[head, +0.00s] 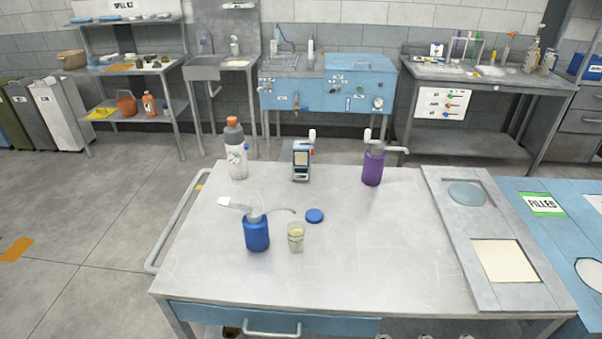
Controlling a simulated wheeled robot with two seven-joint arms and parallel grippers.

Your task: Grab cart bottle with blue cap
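A blue bottle (257,236) with a pale pump-like top stands at the front left. A loose-looking flat blue cap or lid (314,215) lies to its right. A purple bottle (373,169) with a white pump stands at the back right. Neither of my grippers is in view.
A small glass of yellowish liquid (296,238) stands beside the blue bottle. A small device (301,163) stands at the back middle. A grey panel (455,275) with a round and a square recess covers the right side. The centre right of the cart is clear.

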